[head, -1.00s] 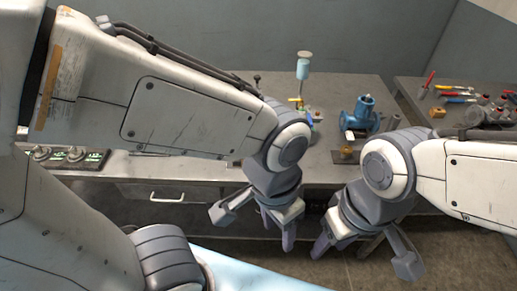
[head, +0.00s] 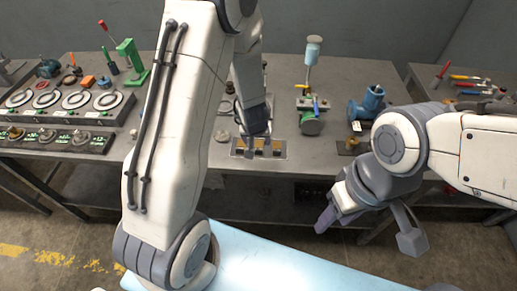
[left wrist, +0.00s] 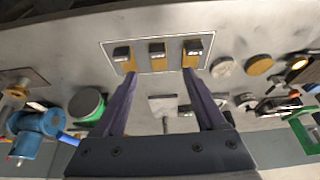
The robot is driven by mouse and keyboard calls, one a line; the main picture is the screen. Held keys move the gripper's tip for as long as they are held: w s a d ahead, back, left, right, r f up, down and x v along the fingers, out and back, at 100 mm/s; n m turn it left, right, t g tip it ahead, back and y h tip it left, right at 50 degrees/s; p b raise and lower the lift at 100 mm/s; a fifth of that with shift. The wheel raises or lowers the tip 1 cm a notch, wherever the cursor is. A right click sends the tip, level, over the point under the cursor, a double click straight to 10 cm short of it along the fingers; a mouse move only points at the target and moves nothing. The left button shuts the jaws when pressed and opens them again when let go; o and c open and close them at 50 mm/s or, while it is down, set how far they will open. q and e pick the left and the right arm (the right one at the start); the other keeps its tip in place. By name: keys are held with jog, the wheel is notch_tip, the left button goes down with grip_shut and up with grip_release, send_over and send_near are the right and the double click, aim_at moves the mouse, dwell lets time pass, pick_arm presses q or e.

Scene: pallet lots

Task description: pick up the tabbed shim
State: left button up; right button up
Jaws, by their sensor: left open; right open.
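A flat metal plate (head: 284,155) lies near the front edge of the bench; in the left wrist view, the same plate (left wrist: 140,64) bears three brass-coloured blocks with dark tops, the middle one (left wrist: 157,50) between two others. My left gripper (head: 259,144) is open above the plate and empty, its fingers pointing at the outer blocks; I cannot tell whether they touch. A light grey square piece with a narrow tab (left wrist: 163,104) shows between the fingers in the left wrist view. It may be the tabbed shim, but I cannot be sure. My right gripper (head: 368,230) is open and empty in front of the bench.
A blue vise-like fixture (head: 368,103) and a green cylinder (head: 311,124) stand to the right. A row of dials (head: 72,102) and a green press (head: 131,60) stand to the left. Round discs lie beside the plate. A second bench (head: 470,84) holds tools.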

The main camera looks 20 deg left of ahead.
aim_at(258, 150)
pick_arm(q)
jog(key=b+x, duration=0.1)
jog(key=x, duration=0.3)
jog(key=shift+s+d, duration=0.1)
jog(key=x, duration=0.2)
jog(key=b+x, duration=0.1)
jog(key=shift+s+d+f, duration=0.1)
jog(key=shift+d+f, duration=0.05)
jog(key=shift+f, duration=0.3)
jog(key=shift+w+f, duration=0.25)
jog(key=shift+f, duration=0.25)
grip_shut()
